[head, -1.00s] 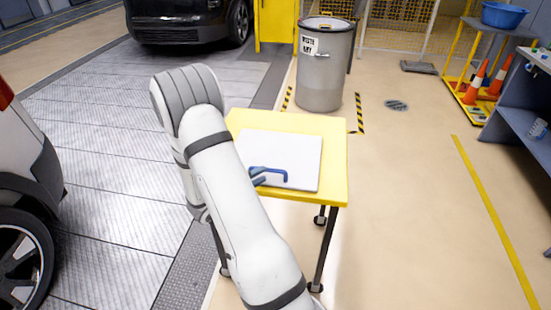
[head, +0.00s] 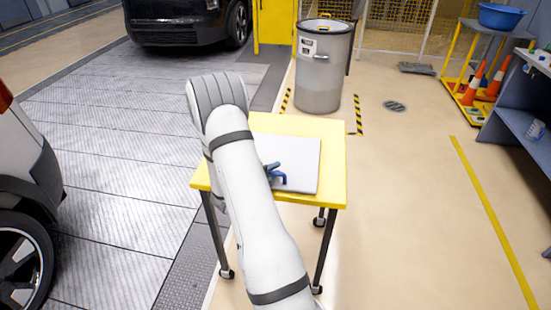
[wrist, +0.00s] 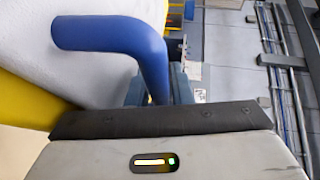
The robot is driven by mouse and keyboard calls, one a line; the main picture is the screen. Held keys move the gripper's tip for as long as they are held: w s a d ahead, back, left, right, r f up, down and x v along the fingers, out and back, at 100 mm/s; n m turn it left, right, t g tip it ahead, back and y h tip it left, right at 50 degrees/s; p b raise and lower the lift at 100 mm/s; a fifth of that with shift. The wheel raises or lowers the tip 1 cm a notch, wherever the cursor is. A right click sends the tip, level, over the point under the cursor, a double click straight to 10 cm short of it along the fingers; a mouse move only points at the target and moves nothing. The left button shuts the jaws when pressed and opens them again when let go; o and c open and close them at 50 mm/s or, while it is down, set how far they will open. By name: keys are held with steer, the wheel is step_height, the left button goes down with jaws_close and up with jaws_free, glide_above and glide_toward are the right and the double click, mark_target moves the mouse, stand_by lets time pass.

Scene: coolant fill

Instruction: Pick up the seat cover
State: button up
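A flat white panel with a blue bent handle, which I take for the seat cover (head: 305,160), lies on a yellow-topped cart (head: 333,165). My arm hides its left part. The blue handle (head: 279,180) stands at its near side. My gripper (head: 271,170), small and dark blue-grey, is at the handle. In the wrist view the blue handle (wrist: 110,35) is large and close, and its bent end runs down beside my dark fingers (wrist: 160,90). The white surface (wrist: 80,75) is behind it. Whether the fingers touch or grip the handle is not clear.
A grey waste bin (head: 325,70) stands behind the cart. A white car (head: 25,190) is at the left and a dark car (head: 185,20) at the back. A blue workbench (head: 520,115) is at the right. The floor right of the cart is clear.

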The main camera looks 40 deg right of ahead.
jaws_close()
